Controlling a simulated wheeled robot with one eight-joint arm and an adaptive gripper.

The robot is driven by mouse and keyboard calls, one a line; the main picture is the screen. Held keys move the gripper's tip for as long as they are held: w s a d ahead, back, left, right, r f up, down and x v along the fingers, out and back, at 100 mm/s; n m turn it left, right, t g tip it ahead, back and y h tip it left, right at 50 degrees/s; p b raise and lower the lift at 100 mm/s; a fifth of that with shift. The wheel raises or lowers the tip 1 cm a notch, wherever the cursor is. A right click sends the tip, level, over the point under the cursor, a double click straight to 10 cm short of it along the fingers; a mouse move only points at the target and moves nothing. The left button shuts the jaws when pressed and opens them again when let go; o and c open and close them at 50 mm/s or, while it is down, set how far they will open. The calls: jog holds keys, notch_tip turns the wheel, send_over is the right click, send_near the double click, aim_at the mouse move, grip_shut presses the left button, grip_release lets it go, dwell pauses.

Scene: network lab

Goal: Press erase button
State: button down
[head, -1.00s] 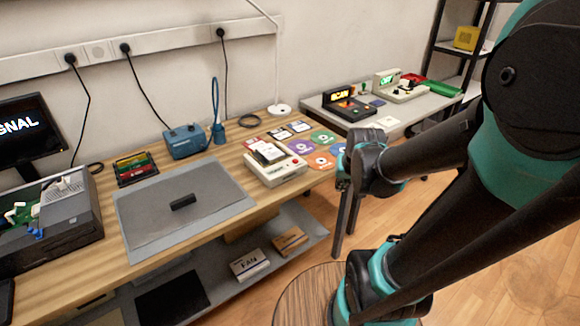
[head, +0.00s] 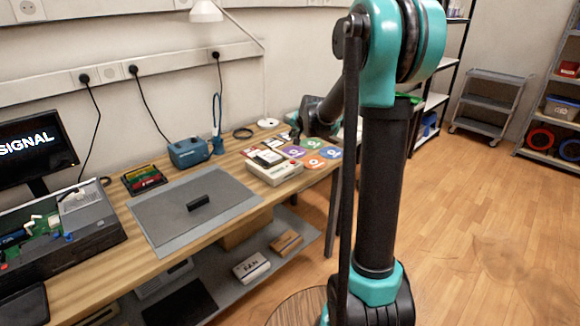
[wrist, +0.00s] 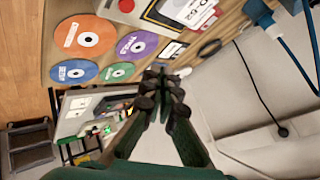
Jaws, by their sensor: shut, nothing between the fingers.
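A cream device (head: 275,170) stands on the wooden bench (head: 90,265), with a dark and white piece on its top; I cannot read its label. Its edge shows at the top of the wrist view (wrist: 112,12), with a red round spot (wrist: 126,5) that looks like a button. I cannot tell which button is the erase one. My gripper (wrist: 163,72) is shut and empty, its fingertips apart from the device. In the head view it is small and dark beyond the device, partly hidden by my arm.
Coloured discs (head: 315,162) and cards lie beside the device. A grey mat (head: 165,215) with a black block (head: 198,202), a blue box (head: 188,152) and a monitor (head: 30,145) are further left. A second table with devices (wrist: 100,103) shows in the wrist view. Open floor lies right.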

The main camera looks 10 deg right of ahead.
aim_at(294, 163)
jog(key=shift+f, duration=0.1)
jog(key=shift+f, duration=4.35)
jog(key=shift+f, duration=0.1)
jog(key=shift+f, duration=0.3)
jog(key=shift+f, duration=0.35)
jog(key=shift+r, duration=0.8)
jog(key=shift+r, duration=2.5)
